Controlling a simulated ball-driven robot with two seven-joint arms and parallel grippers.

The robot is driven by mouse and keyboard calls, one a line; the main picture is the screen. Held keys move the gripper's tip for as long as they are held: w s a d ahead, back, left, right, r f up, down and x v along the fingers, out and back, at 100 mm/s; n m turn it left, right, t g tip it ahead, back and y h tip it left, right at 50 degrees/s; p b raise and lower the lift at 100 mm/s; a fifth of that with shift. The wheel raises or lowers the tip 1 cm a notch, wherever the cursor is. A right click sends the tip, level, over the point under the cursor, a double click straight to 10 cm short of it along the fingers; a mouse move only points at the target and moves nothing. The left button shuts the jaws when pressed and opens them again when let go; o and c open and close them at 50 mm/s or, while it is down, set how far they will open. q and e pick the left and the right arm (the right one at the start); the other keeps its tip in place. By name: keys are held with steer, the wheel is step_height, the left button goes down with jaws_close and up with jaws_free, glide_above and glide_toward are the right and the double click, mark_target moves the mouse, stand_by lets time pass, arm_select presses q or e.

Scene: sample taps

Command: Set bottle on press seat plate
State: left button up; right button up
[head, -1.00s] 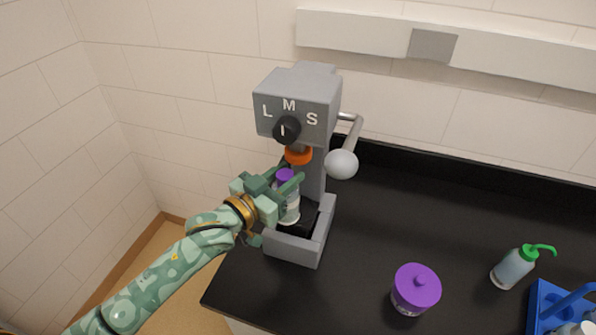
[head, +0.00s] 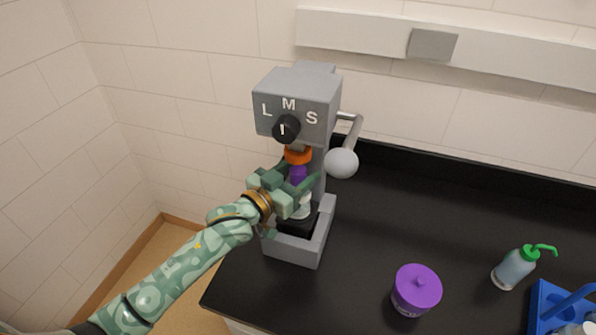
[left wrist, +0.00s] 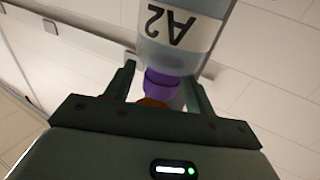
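The bottle has a clear body (head: 304,209) with a pale label and a purple cap (head: 298,174). In the left wrist view its label reads A2 (left wrist: 170,28). My left gripper (head: 293,190) is shut on the bottle and holds it upright in the grey press (head: 297,95), under the orange press head (head: 298,155). The black seat plate (head: 292,226) lies in the press base below the bottle, partly hidden by my fingers. I cannot tell whether the bottle's bottom touches the plate. My right gripper is not in view.
The press has a side lever with a grey ball (head: 342,163). A purple-lidded jar (head: 416,290), a green-topped wash bottle (head: 514,268) and a blue rack (head: 560,306) stand on the black counter (head: 440,226). The counter between press and jar is clear.

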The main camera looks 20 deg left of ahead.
arm_select(q)
steer(key=shift+r, duration=0.1)
steer(key=v, duration=1.2)
